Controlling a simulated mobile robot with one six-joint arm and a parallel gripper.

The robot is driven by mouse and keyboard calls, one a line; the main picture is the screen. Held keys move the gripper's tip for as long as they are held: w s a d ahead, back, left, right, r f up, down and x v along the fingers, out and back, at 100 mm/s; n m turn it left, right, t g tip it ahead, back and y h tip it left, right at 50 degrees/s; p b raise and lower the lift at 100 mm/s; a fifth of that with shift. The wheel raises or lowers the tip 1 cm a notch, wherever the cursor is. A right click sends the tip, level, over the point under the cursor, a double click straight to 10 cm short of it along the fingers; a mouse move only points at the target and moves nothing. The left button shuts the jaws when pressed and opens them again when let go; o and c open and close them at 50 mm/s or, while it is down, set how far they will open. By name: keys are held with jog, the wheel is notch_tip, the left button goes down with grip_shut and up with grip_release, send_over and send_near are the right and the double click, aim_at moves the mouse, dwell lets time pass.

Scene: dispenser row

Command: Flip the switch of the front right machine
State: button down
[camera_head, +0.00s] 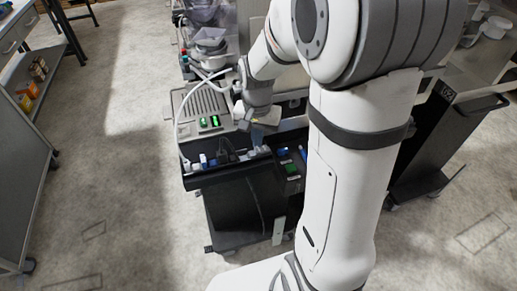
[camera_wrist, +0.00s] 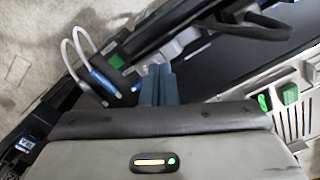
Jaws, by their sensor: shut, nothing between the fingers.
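A grey vented machine (camera_head: 187,104) stands on a dark cart, with two lit green switches (camera_head: 209,121) on its front. In the wrist view its green switches (camera_wrist: 277,98) are at the right. A small dark box (camera_head: 291,170) with a green switch sits at the cart's right side; its green switch (camera_wrist: 117,60) shows left of my fingers in the wrist view. I cannot tell for sure which is the front right machine. My gripper (camera_wrist: 160,85) is shut and empty, above the cart's front tray, between the vented machine and the dark box. Its fingertips are unclear in the head view.
The cart's tray (camera_head: 195,183) holds blue and white items and dark plugs. White cables (camera_wrist: 75,62) loop near the dark box. Another dark cart (camera_head: 428,135) stands right, behind my arm. Shelves stand left. Floor (camera_head: 120,160) left of the cart is clear.

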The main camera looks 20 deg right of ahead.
aim_at(258, 149)
jog(key=shift+f+b, duration=0.75)
jog(key=shift+f, duration=0.25)
dwell(0.6)
jog(key=shift+r, duration=0.15)
jog(key=shift+r+p, duration=2.75)
jog(key=shift+r, duration=0.7)
jog(key=s+r+n+t, duration=0.3)
jog(key=s+r+n, duration=0.3)
jog(key=s, duration=0.8)
notch_tip(258, 149, up, 3)
jog(key=shift+s+a, duration=0.2)
jog(key=shift+a, duration=0.15)
